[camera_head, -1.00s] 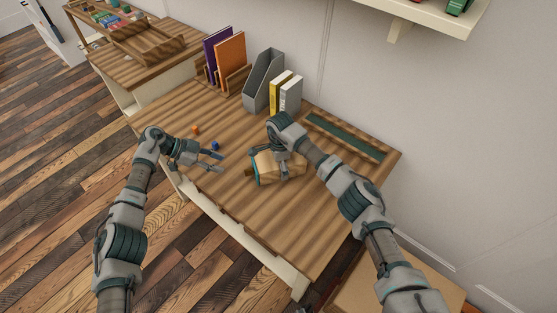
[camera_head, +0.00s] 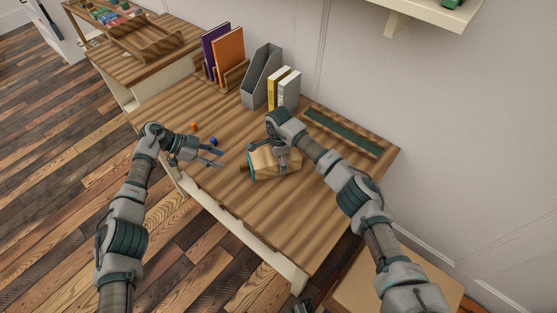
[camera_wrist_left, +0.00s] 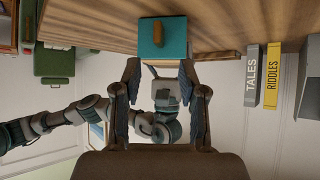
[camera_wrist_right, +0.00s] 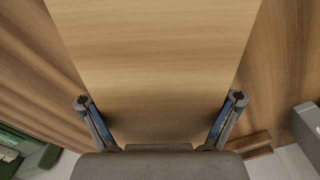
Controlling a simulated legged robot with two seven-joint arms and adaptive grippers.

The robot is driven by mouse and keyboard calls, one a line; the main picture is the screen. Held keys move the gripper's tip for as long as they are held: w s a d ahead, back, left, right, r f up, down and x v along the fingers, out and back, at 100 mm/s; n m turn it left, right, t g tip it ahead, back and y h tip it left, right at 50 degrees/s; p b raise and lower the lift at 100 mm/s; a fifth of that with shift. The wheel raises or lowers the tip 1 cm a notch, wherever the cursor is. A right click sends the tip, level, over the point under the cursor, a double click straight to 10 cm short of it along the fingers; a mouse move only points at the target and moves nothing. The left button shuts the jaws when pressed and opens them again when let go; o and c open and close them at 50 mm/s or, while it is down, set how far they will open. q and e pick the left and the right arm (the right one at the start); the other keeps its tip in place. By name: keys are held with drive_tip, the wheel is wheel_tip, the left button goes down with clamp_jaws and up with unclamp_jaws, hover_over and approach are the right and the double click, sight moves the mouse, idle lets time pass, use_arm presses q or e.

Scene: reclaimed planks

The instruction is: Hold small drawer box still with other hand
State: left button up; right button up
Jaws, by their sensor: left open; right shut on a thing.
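The small drawer box (camera_head: 268,164) is light wood and sits on the desk's middle. In the right wrist view the box's top (camera_wrist_right: 155,70) fills the space between the fingers (camera_wrist_right: 161,105). My left gripper (camera_head: 217,158) is open and empty, to the left of the box and apart from it.
An orange object (camera_head: 194,127) and a blue one (camera_head: 213,141) lie near my left gripper. Books (camera_head: 230,58), a grey file holder (camera_head: 261,75) and more books (camera_head: 284,90) stand along the back. A green-lined tray (camera_head: 345,133) lies at the right. The front of the desk is clear.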

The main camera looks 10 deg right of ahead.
use_arm(q)
drive_tip(key=shift+a, duration=0.1)
drive_tip(key=shift+c, duration=0.4)
drive_tip(key=d+f, duration=0.2)
drive_tip(key=s+d+f+n+t, duration=0.1)
drive_tip(key=d+f, duration=0.1)
drive_tip(key=d, duration=0.1)
drive_tip(key=d+f+n+t+y, duration=0.1)
drive_tip(key=d+f, duration=0.1)
drive_tip(key=shift+s+d+f, duration=0.1)
drive_tip(key=shift+s+d, duration=0.05)
drive_tip(key=shift+s, duration=0.15)
idle(0.3)
clamp_jaws()
